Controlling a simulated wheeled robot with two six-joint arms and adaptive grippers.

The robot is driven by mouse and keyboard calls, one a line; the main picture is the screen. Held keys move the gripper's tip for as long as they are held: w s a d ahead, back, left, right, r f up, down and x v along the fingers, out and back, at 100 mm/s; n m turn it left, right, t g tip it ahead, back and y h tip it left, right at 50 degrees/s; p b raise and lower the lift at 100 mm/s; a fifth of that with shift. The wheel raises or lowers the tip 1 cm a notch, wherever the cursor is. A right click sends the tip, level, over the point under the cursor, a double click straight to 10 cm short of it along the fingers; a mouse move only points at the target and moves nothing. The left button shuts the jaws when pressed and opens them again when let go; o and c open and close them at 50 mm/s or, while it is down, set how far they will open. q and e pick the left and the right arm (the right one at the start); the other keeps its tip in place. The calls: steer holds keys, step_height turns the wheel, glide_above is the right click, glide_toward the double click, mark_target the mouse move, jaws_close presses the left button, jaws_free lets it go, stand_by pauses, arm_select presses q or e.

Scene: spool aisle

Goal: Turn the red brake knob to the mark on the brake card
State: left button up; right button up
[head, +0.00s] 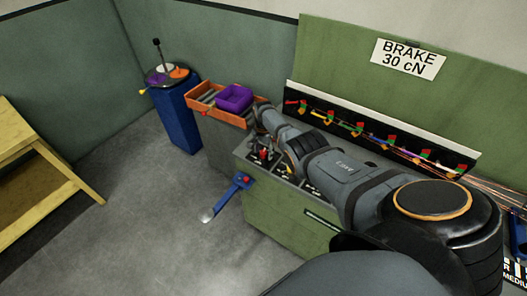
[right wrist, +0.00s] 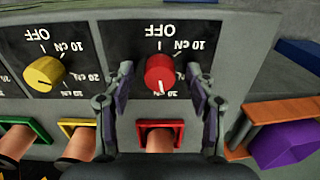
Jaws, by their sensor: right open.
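The red brake knob (right wrist: 159,72) sits on a dark dial plate in the right wrist view. Its pale pointer line is toward the bottom of the picture, near a partly hidden label that seems to read 30. The dial lettering shows upside down, with OFF above the knob and 10 cN at upper right. My right gripper (right wrist: 160,78) is open, one finger on each side of the knob; I cannot tell whether either touches. The brake card (head: 407,58) on the green back panel reads BRAKE 30 cN. My left gripper is not in view.
A yellow knob (right wrist: 44,73) is left of the red one. Orange rollers in coloured frames line the panel below. A blue lever (head: 234,188) sticks out from the green cabinet (head: 278,207). An orange tray (head: 204,101) holds a purple box (head: 234,97).

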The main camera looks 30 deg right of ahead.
mark_target(264, 152)
steer(key=shift+r, duration=0.1)
step_height(264, 152, up, 12)
stand_by(0.4)
stand_by(0.3)
